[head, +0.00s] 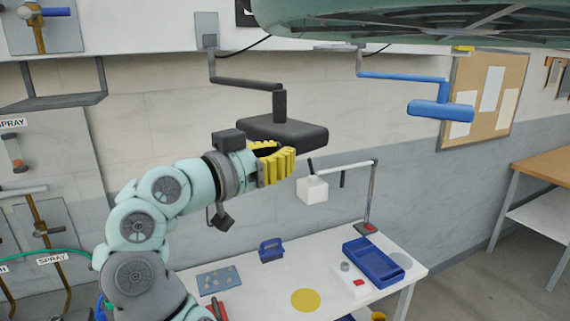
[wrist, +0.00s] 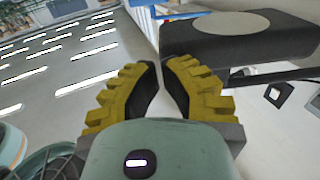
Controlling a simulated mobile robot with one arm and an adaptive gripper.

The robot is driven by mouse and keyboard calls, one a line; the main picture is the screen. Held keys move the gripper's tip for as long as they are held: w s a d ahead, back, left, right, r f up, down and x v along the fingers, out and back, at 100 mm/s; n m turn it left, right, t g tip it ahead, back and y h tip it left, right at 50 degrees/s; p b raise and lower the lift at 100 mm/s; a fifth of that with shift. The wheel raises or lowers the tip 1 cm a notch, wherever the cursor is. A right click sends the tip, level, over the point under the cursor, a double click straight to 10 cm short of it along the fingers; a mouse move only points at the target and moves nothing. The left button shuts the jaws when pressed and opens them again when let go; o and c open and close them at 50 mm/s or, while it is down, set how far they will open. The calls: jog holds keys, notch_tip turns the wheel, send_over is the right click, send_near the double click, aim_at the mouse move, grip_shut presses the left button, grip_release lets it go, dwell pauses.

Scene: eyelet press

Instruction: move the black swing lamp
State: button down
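The black swing lamp (head: 285,132) hangs from a jointed dark arm on a wall mount, with a wide block-shaped head. My gripper (head: 288,150), with yellow ribbed fingers, is just in front of and below the lamp head in the head view, overlapping its lower left part. In the wrist view the dark lamp head (wrist: 240,40) with a pale round disc is beyond and to the right of my gripper (wrist: 160,70). A narrow gap shows between the fingers and nothing is between them. I cannot tell whether a finger touches the lamp.
A blue swing lamp (head: 440,110) is on the wall to the right. The white table (head: 255,293) holds a blue tray (head: 372,262) and small items. A large green fixture (head: 400,20) hangs overhead.

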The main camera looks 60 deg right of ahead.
jog(key=shift+s+d+f+b, duration=0.1)
jog(key=shift+s+d+b, duration=0.15)
jog(key=shift+d+b, duration=0.25)
jog(key=shift+d, duration=0.15)
jog(key=shift+d, duration=0.1)
